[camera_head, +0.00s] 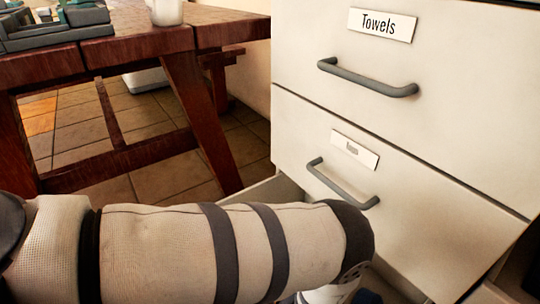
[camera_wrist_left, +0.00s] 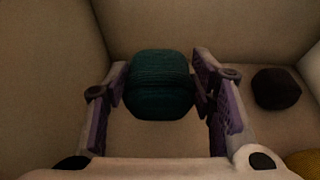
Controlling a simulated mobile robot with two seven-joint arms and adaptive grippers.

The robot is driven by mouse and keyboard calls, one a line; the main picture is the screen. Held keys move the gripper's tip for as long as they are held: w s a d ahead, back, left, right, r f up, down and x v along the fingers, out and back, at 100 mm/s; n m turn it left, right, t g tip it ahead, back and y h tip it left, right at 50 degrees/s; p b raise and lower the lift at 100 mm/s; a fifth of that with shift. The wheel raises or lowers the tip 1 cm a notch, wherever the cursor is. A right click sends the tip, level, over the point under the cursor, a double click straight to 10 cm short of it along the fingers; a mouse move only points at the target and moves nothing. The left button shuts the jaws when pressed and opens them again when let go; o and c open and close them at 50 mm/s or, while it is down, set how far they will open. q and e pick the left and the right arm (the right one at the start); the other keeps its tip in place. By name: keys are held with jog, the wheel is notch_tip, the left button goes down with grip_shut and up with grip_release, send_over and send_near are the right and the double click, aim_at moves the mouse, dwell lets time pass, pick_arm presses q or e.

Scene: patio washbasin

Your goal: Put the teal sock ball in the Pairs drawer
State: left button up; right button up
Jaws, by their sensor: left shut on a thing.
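In the left wrist view the teal sock ball (camera_wrist_left: 160,84) sits between the two fingers of my left gripper (camera_wrist_left: 158,92), which is shut on it. The gripper is inside an open drawer (camera_wrist_left: 68,38) with pale walls. In the head view my left arm reaches across the open bottom drawer (camera_head: 278,189) and hides much of it, along with its label. The ball is hidden there. Whether the ball touches the drawer floor I cannot tell.
A dark ball (camera_wrist_left: 276,88) and part of a yellow thing (camera_wrist_left: 304,162) lie to the right in the drawer. Above are two closed drawers, one labelled Towels (camera_head: 382,25), the other with an unreadable label (camera_head: 354,150). A wooden table (camera_head: 110,48) stands left.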

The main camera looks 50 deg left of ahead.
pick_arm(q)
notch_tip(320, 180, down, 8)
jog(key=b, duration=0.3)
jog(key=shift+b, duration=0.35)
pick_arm(e)
jog(key=f, duration=0.3)
jog(key=shift+s+a+g, duration=0.1)
jog(key=shift+s+g, duration=0.2)
jog(key=shift+f, duration=0.1)
pick_arm(q)
jog(key=o, duration=0.7)
jog(key=shift+f, duration=0.1)
jog(key=o, duration=0.4)
